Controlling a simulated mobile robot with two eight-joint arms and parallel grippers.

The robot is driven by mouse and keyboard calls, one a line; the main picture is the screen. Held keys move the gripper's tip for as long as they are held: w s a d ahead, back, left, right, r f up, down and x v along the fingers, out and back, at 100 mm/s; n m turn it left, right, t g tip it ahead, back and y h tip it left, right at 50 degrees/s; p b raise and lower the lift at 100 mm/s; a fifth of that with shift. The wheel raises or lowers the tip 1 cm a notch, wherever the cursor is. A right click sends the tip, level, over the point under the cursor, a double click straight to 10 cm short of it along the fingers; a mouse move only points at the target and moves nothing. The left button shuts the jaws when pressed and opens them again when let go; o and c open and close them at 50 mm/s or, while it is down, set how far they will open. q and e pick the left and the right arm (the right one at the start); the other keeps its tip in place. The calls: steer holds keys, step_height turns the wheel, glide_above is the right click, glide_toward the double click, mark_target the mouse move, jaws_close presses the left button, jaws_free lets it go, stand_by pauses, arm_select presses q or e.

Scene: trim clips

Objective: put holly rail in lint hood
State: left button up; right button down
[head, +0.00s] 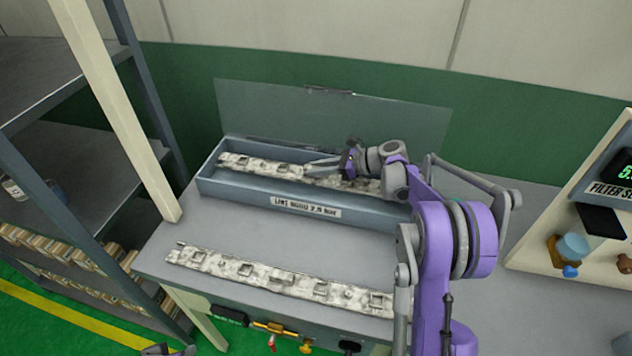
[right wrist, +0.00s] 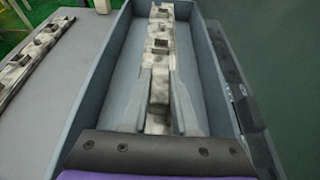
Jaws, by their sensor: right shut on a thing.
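A mottled white-grey rail with square clips (head: 262,167) lies lengthwise inside the long blue-grey box with a raised clear lid, which I take as the lint hood (head: 235,186). My right gripper (head: 312,170) reaches into the box and is shut on this rail. In the right wrist view the fingers (right wrist: 158,72) straddle the rail (right wrist: 159,28), which sits between the box's long walls. Whether the rail rests on the floor is unclear. A second similar rail (head: 275,279) lies on the table in front of the box. A small grey part at the bottom edge may be my left gripper (head: 160,349).
The grey table (head: 190,232) is bare between the box and the front rail. A shelf rack (head: 75,165) stands close on the left. A panel with a green display (head: 612,190) stands at the right. The clear lid (head: 330,110) stands up behind the box.

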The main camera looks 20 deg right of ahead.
mark_target(317, 179)
steer(key=shift+f, duration=2.3)
steer(key=shift+f, duration=0.15)
steer(key=c, duration=0.7)
jaws_free()
steer(key=shift+r, duration=0.3)
steer(key=b+v, duration=0.1)
steer(key=v, duration=1.1)
steer(key=shift+s+f, duration=0.15)
